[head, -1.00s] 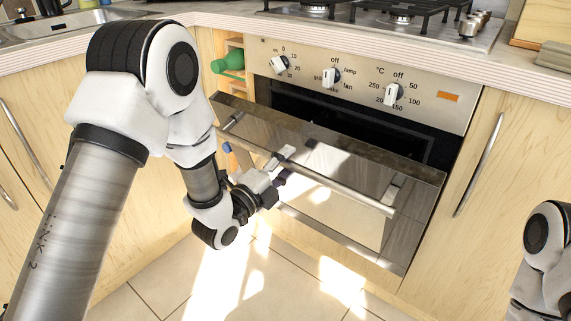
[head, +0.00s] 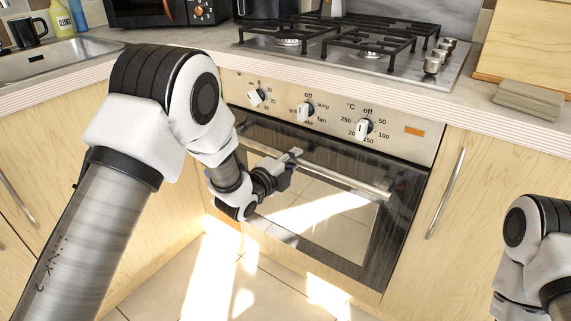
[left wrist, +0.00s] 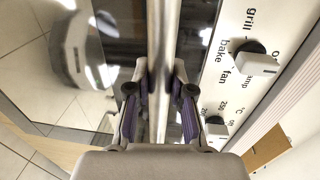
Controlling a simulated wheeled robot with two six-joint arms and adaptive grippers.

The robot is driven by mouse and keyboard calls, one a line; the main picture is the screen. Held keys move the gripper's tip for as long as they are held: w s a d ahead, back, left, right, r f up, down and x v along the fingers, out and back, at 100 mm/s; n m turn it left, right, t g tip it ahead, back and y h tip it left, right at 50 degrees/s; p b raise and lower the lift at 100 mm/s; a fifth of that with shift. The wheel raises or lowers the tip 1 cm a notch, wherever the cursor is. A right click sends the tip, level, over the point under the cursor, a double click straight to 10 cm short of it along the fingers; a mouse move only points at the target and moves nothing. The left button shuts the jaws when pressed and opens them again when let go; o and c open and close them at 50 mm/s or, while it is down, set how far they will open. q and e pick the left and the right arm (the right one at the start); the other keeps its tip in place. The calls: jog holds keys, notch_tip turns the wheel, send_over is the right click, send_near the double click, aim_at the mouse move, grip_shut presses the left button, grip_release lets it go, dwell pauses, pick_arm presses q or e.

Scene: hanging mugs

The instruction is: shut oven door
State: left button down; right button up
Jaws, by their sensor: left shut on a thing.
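The oven door (head: 335,222) stands upright under the knob panel (head: 390,130) in the head view and looks flush or nearly flush with the front. No dark opening shows above it. Its long metal handle (head: 345,180) runs across the upper part of the door. My left gripper (head: 292,160) is shut on the handle, left of its middle. In the left wrist view the handle (left wrist: 163,60) passes between the two fingers (left wrist: 160,92). My right gripper is out of view; only part of my right arm shows at the lower right.
Gas burners (head: 370,45) and the worktop lie above the oven. Wooden cabinets flank it, one with a bar handle (head: 447,193) on the right. A folded cloth (head: 528,100) lies on the worktop. The tiled floor (head: 255,290) in front is clear.

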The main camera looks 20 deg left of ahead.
pick_arm(q)
jog(key=c, duration=1)
grip_release()
jog(key=shift+s+a, duration=0.1)
jog(key=shift+s, duration=0.15)
jog(key=shift+w+f, duration=0.1)
jog(key=v, duration=1.2)
